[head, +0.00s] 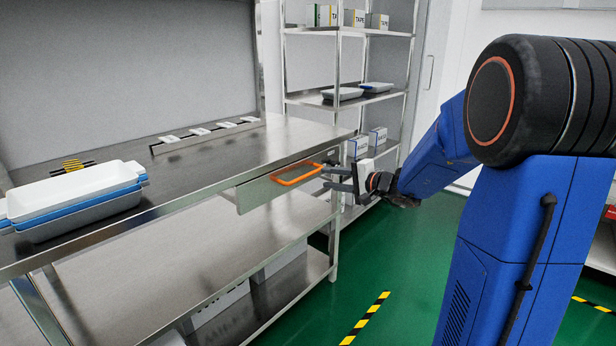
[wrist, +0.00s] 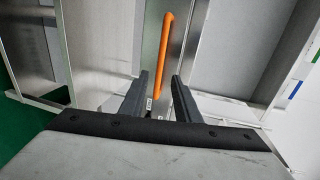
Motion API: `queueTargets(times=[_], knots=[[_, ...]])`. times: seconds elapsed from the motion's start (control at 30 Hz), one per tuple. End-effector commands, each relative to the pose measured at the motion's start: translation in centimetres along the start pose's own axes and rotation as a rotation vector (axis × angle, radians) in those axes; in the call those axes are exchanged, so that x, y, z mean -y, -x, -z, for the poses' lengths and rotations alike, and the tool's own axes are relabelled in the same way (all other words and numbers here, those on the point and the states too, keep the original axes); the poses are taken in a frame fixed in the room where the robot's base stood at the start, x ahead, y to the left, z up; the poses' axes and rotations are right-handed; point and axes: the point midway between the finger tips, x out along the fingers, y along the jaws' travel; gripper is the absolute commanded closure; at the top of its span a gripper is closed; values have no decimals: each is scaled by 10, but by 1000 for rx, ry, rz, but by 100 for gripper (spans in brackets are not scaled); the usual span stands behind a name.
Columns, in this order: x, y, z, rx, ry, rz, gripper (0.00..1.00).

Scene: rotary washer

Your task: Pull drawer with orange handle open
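The drawer (head: 256,193) is a flat metal front under the right part of the steel table. Its orange handle (head: 283,182) is a bar loop standing out from the front. In the wrist view the orange handle (wrist: 163,50) runs nearly upright, ahead of my fingers and between their lines. My gripper (head: 325,178) is just right of the handle in the head view, with its two fingers apart. I cannot tell whether the fingertips reach the handle's depth. The drawer front looks about flush with the table edge.
Stacked white, blue and grey trays (head: 75,198) stand on the table (head: 190,170) at left. A steel shelf rack (head: 345,98) with boxes and trays stands behind my gripper. Green floor (head: 345,270) is clear in front.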

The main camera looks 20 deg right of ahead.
Motion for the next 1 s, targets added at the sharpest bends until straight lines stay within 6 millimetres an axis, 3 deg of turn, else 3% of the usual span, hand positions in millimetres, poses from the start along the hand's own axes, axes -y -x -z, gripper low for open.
queueTargets(times=[0.3,0.5,0.7,1.0], knots=[[-1,-57,-1,4,0,-1,71],[0,-84,-1,2,0,0,71],[-1,-98,-1,1,0,-1,71],[0,-100,0,0,0,-1,71]])
